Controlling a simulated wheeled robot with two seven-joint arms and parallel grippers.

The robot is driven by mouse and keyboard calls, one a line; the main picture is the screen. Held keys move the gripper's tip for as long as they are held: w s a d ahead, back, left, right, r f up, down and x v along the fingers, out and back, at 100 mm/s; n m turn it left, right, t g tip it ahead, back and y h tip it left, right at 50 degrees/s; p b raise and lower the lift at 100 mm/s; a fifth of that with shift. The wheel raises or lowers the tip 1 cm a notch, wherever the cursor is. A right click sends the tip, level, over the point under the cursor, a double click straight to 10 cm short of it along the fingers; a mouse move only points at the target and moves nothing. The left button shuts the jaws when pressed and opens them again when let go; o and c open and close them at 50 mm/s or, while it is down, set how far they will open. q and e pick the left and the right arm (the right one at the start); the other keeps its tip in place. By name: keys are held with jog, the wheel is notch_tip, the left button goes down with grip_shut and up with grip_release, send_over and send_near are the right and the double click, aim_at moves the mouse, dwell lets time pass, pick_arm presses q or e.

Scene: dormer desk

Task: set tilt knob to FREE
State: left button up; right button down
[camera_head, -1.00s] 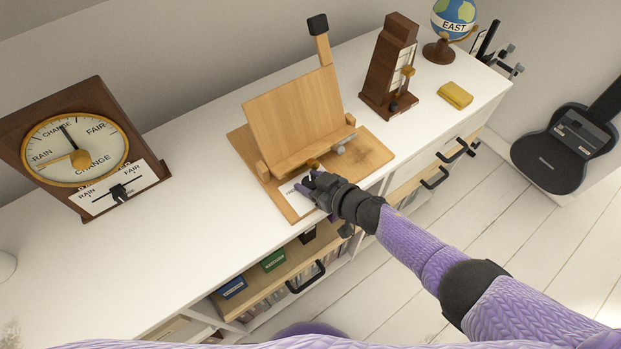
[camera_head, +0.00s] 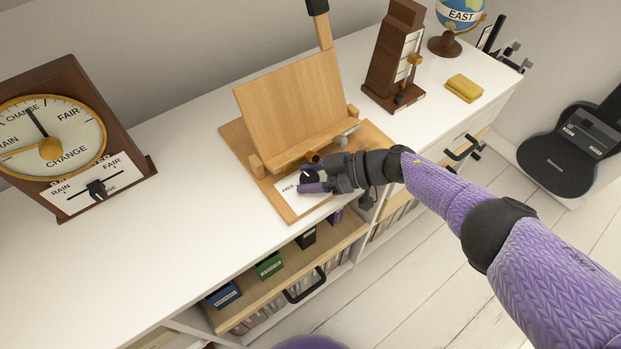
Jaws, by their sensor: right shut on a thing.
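A wooden tilting stand (camera_head: 290,105) with a raised back panel sits on a wooden base (camera_head: 240,137) on the white cabinet top. A white label card (camera_head: 289,188) lies on the front of the base, and its lettering is too small to read surely. A dark tilt knob (camera_head: 307,178) shows at the card, partly hidden by my gripper. My right gripper (camera_head: 309,179) reaches in from the right, low over the card, with its fingers shut on the knob. The knob's setting cannot be read. My left gripper is not in view.
A barometer (camera_head: 60,130) with a slider stands at the left. A dark wooden metronome-like box (camera_head: 389,60), a yellow block (camera_head: 464,87) and a globe (camera_head: 457,15) stand at the back right.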

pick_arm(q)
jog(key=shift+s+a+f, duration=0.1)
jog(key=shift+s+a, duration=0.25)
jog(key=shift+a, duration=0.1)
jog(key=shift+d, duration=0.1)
pick_arm(e)
jog(key=shift+c, duration=2.2)
grip_release()
jog(key=shift+o, duration=1.5)
jog(key=p+v, duration=0.2)
jog(key=v, duration=0.7)
jog(key=shift+w, duration=0.15)
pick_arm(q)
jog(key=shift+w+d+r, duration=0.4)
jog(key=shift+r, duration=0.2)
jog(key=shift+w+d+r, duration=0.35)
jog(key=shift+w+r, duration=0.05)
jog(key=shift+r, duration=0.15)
pick_arm(e)
jog(key=shift+d+r, duration=0.1)
jog(key=shift+d, duration=0.3)
